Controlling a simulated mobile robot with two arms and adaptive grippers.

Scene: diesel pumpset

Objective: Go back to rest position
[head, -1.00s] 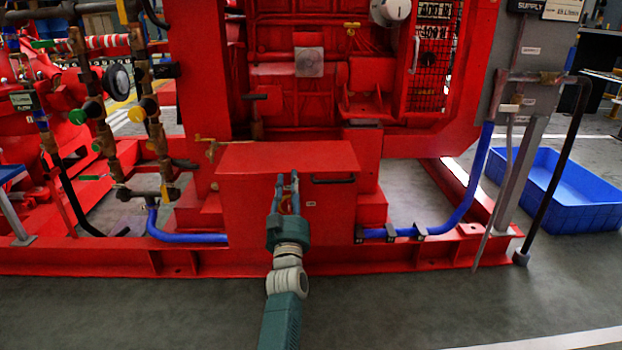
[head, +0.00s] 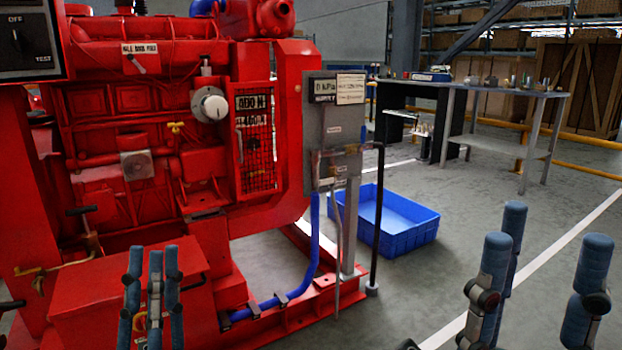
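My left gripper (head: 151,295) shows at the lower left in the head view, its blue-grey fingers pointing up in front of the pumpset's red box (head: 90,295). My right gripper (head: 543,280) is at the lower right, over the grey floor. Its fingers are spread wide and empty. The lower parts of both grippers are cut off by the picture's bottom edge.
The red diesel pumpset (head: 120,110) fills the left side, with a grey supply panel (head: 335,145) on a post. A blue bin (head: 410,235) lies on the floor behind it. A workbench (head: 500,88) stands further back. Open floor lies at the right.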

